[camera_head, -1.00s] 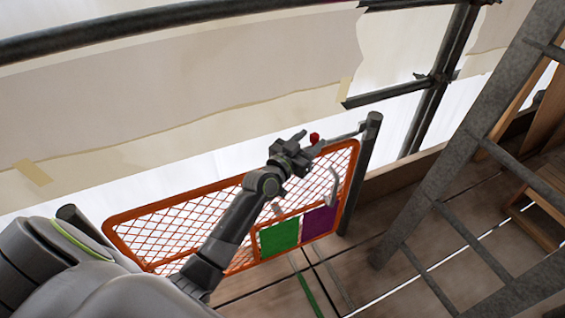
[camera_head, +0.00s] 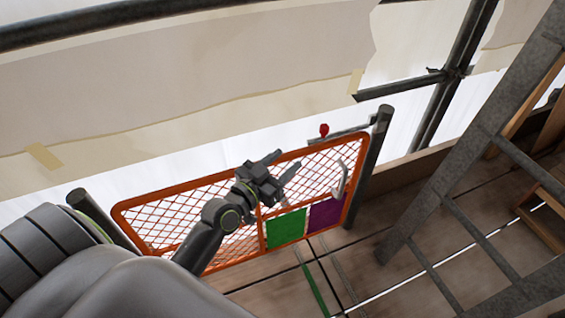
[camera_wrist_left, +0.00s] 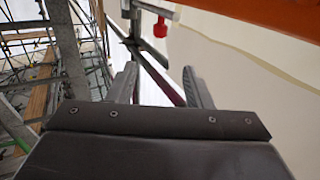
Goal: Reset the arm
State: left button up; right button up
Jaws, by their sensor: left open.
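My left gripper (camera_head: 281,170) is open and empty in the head view, in front of the orange mesh gate (camera_head: 185,186). Its two fingers point up and to the right, apart from the red knob (camera_head: 324,130) on the latch bar at the gate's upper right. In the left wrist view both fingers (camera_wrist_left: 162,85) stand apart with nothing between them. The red knob also shows there (camera_wrist_left: 160,27), beyond the fingers, near an orange rail (camera_wrist_left: 275,15). My right gripper is in neither view.
The gate carries a green panel (camera_head: 286,228), a purple panel (camera_head: 326,212) and a pale handle (camera_head: 341,180). A grey post (camera_head: 368,165) stands right of it. A metal ladder (camera_head: 470,150) leans farther right. Plank flooring (camera_head: 385,285) lies below.

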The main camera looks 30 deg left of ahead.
pick_arm(q)
jog(key=shift+f, duration=0.1)
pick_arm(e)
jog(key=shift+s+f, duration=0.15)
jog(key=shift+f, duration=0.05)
